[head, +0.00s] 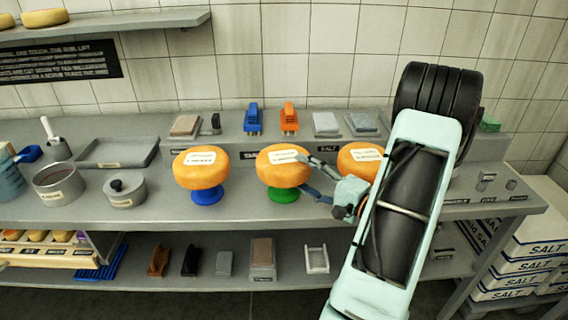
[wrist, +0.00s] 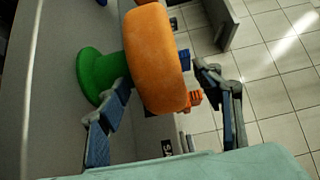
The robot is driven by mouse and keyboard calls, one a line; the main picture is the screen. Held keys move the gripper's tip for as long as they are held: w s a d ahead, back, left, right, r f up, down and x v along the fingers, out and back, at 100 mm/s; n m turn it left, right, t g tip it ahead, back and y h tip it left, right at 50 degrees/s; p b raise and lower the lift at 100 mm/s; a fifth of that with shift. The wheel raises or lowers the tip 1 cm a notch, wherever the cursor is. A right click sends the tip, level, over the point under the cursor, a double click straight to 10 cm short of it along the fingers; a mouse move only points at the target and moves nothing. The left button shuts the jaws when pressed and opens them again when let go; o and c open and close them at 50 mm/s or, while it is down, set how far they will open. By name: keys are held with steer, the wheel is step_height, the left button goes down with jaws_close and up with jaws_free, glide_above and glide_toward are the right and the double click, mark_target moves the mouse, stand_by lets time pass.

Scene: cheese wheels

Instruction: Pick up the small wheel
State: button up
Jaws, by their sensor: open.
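Three orange cheese wheels with white labels sit on round stands on the counter. The left wheel (head: 200,168) is on a blue stand (head: 206,196), and the middle wheel (head: 280,166) is on a green stand (head: 284,195). The right wheel (head: 357,160) is partly hidden by my arm. They look close in size; I cannot tell which is the small one. My gripper (head: 309,176) is open at the middle wheel's right side. In the wrist view the middle wheel (wrist: 157,55) lies between the fingers, one toward the stand side and one past the opposite face. Contact is unclear.
Blue (head: 253,119) and orange (head: 289,117) tools stand on the raised ledge behind the wheels. A lidded pot (head: 124,192) and a grey tray (head: 117,152) are to the left. Salt boxes (head: 520,248) are stacked at right. The counter front is clear.

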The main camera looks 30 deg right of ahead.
jaws_close()
steer(key=shift+r, duration=0.15)
stand_by(0.5)
steer(key=shift+r, duration=0.1)
